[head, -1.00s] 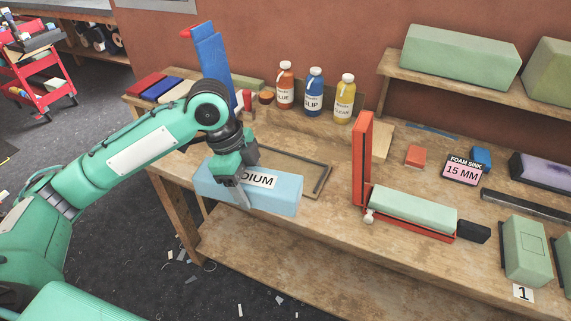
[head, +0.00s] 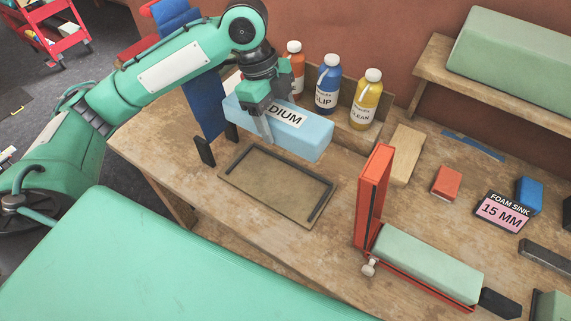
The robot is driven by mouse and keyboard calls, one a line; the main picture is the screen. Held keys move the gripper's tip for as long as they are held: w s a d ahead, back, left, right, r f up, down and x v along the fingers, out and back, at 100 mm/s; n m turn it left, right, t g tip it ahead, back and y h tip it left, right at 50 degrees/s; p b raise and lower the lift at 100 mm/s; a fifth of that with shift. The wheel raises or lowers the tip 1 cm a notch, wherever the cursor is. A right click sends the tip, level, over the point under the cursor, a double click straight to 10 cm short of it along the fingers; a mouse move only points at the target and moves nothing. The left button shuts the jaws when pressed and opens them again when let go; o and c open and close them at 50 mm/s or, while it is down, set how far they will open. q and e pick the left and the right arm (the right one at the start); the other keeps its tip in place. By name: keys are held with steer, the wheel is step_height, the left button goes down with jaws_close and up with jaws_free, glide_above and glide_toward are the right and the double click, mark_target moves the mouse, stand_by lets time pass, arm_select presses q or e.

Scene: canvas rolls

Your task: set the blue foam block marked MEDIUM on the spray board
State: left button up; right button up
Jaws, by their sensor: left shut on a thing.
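The light blue foam block (head: 306,141) has a white label whose visible letters read "DIUM"; my gripper covers the rest. My left gripper (head: 263,122) is shut on the block near its left part and holds it up, roughly level. A flat brown board (head: 275,190) with dark rails along its edges, which looks like the spray board, lies on the workbench. The block hangs above and behind the board's far edge in the head view, apart from it. The board's surface looks bare. My right gripper is not in view.
Red, blue (head: 327,82) and yellow (head: 367,98) bottles stand close behind the block. A red upright frame (head: 374,195) with a green foam block (head: 428,264) stands right of the board. A small dark upright piece (head: 205,151) stands left.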

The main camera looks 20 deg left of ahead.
arm_select(q)
glide_above(283, 184)
steer(key=a, duration=0.1)
step_height(283, 184, down, 6)
step_height(283, 184, down, 9)
steer(key=shift+w+a+f+p, duration=0.1)
steer(key=shift+f+p, duration=0.05)
steer(key=shift+p, duration=0.4)
step_height(283, 184, down, 4)
steer(key=shift+f, duration=0.15)
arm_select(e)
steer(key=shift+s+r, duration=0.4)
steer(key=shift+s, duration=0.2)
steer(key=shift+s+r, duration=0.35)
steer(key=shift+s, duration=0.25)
arm_select(q)
steer(key=o, duration=1)
steer(key=shift+f, duration=0.1)
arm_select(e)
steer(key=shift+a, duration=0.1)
